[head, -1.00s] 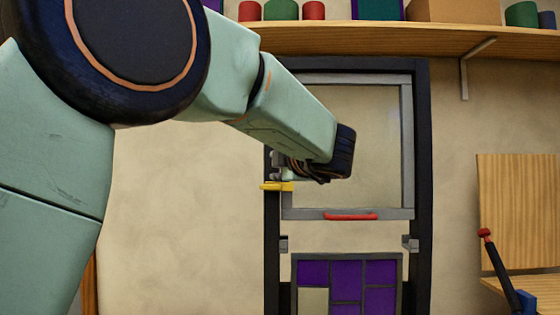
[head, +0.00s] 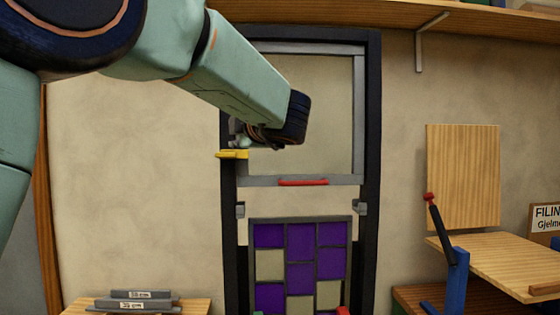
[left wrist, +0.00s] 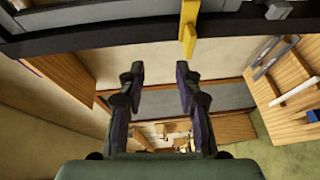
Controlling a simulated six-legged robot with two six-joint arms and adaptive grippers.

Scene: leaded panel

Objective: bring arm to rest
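My left arm comes in from the upper left of the head view. Its left gripper (head: 250,133) is beside the left post of the dark frame, just above a yellow lever (head: 232,154), and is partly hidden by the wrist. In the left wrist view the left gripper's (left wrist: 159,78) two fingers stand wide apart with nothing between them. The yellow lever (left wrist: 188,28) shows beyond the fingertips, apart from them. My right arm and gripper are not in view.
A grey sash (head: 357,110) with a red handle (head: 303,182) sits in the dark frame (head: 371,150). Below is a leaded panel (head: 300,240) of purple and cream panes. A shelf (head: 400,16) runs above. A blue stand (head: 457,280) and wooden boards (head: 463,175) are at right.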

